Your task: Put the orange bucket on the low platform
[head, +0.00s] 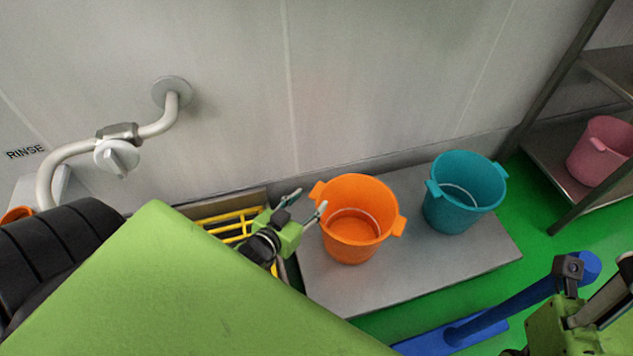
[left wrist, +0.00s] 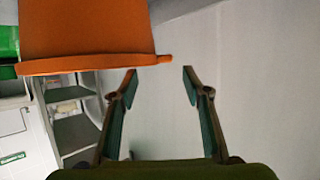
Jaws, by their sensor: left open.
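The orange bucket (head: 352,244) stands upright on the left part of the low grey platform (head: 352,299) in the head view. It looks empty and has a lug on each side. My left gripper (head: 307,202) is open just left of the bucket, near its left lug. In the left wrist view the bucket (left wrist: 88,30) fills the upper left, and its rim and lug lie just beyond the open fingers (left wrist: 160,75). Nothing is between the fingers. Part of my right arm shows at the lower right of the head view, but its fingertips cannot be made out.
A teal bucket (head: 452,209) stands on the platform right of the orange one. A yellow rack (head: 231,222) lies left of the platform. A pipe (head: 62,162) is on the wall. A shelf at right holds a pink bucket (head: 600,152). A blue object (head: 510,312) is in front.

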